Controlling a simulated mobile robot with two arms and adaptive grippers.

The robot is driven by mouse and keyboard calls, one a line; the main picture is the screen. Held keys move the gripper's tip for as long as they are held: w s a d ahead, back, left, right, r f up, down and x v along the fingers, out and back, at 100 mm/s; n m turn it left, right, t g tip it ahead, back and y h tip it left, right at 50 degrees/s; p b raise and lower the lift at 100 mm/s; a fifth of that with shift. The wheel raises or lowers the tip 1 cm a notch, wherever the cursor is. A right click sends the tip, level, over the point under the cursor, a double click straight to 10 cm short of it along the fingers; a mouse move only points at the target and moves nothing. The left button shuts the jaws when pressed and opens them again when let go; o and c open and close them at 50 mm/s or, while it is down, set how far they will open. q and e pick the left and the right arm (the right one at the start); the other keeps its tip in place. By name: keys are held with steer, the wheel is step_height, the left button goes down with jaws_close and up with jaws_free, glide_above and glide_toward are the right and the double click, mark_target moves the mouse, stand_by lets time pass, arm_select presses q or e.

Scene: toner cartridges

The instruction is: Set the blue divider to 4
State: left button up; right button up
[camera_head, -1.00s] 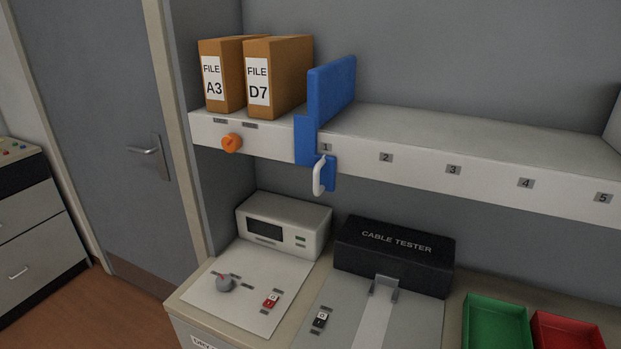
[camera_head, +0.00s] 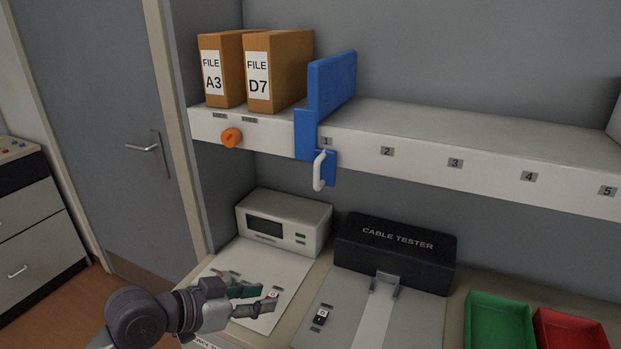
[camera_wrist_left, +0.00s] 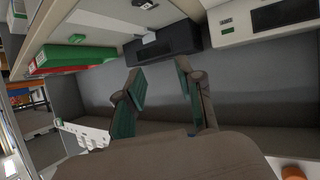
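The blue divider (camera_head: 331,90) stands upright on the shelf (camera_head: 450,140), at the label 1. Its white handle (camera_head: 319,171) hangs below the shelf's front edge. The label 4 (camera_head: 528,176) is on the shelf front, further right. My left gripper (camera_head: 268,296) is in the lower left of the head view, over the bench panel and well below the divider. In the left wrist view my left gripper (camera_wrist_left: 160,88) has its two fingers apart with nothing between them. My right gripper is not in view.
Files A3 (camera_head: 222,70) and D7 (camera_head: 277,72) stand left of the divider. An orange knob (camera_head: 231,138) sits on the shelf front. The shelf right of the divider is clear. Below are the cable tester (camera_head: 395,255), a white instrument (camera_head: 284,222) and green (camera_head: 498,322) and red bins (camera_head: 568,332).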

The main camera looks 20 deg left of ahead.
arm_select(q)
step_height(320, 180, up, 20)
steer(key=w+a+m+t+h, duration=0.2)
steer(key=a+t+h, duration=0.1)
steer(key=t+h, duration=0.1)
steer(key=p+x, duration=0.6)
steer(key=x, duration=0.7)
steer(key=shift+d+f+p, duration=0.35)
steer(key=shift+d+p, duration=0.05)
steer(key=shift+d, duration=0.25)
jaws_close()
